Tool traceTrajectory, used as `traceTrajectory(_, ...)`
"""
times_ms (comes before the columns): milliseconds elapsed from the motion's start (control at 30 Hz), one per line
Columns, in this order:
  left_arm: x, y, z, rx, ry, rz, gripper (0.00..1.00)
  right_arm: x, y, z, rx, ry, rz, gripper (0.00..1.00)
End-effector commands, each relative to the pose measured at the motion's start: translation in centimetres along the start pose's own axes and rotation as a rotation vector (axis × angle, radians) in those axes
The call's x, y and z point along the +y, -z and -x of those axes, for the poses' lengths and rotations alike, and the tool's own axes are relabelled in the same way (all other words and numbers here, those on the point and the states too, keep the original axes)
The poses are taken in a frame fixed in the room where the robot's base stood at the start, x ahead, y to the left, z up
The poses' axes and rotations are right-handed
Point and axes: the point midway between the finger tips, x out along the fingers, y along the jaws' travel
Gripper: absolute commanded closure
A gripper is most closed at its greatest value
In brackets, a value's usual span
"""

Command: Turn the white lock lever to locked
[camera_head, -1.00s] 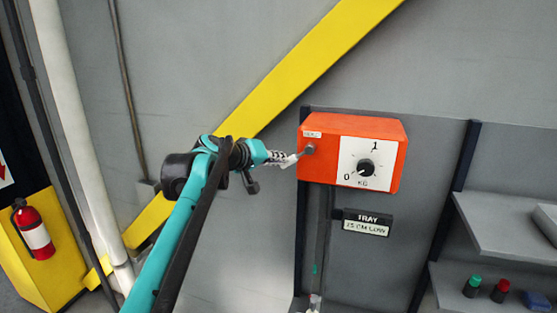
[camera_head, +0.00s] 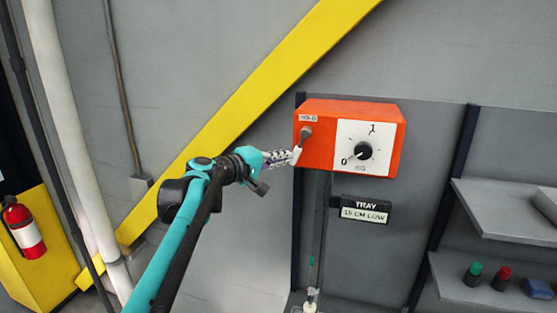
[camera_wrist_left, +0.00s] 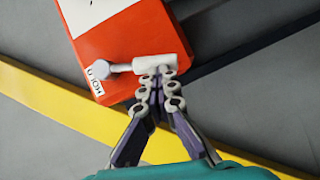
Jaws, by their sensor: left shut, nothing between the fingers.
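The lock lever (camera_head: 304,139) is on the left part of the front of an orange box (camera_head: 317,152), under a small HOLD label (camera_head: 308,118). In the head view it slants down and slightly left from its pivot. In the wrist view the pale lever (camera_wrist_left: 125,67) ends in a thick white grip (camera_wrist_left: 155,63). My left gripper (camera_head: 296,156) is shut with nothing between its fingers. Its fingertips (camera_wrist_left: 161,77) are right at the grip's edge and appear to touch it. My right gripper is not in view.
The box has a dial (camera_head: 363,152) marked 0, 1 and KG. A TRAY sign (camera_head: 365,210) hangs below. Shelves (camera_head: 510,212) stand at the right. A yellow diagonal beam (camera_head: 250,100) crosses the wall behind my arm. A fire extinguisher (camera_head: 24,230) is far left.

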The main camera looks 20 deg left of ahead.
Motion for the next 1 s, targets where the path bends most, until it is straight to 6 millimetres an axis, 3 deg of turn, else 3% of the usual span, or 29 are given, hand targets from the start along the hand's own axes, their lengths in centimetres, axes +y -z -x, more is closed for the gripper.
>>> traceTrajectory(400, -0.5, -1.2, -0.7, -0.001, -0.036, 0.062, 1.0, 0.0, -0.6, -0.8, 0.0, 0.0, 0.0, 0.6)
traceTrajectory(1000, -0.5, -1.3, -0.8, 0.0, -0.035, 0.06, 1.0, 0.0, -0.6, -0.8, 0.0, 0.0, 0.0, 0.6)
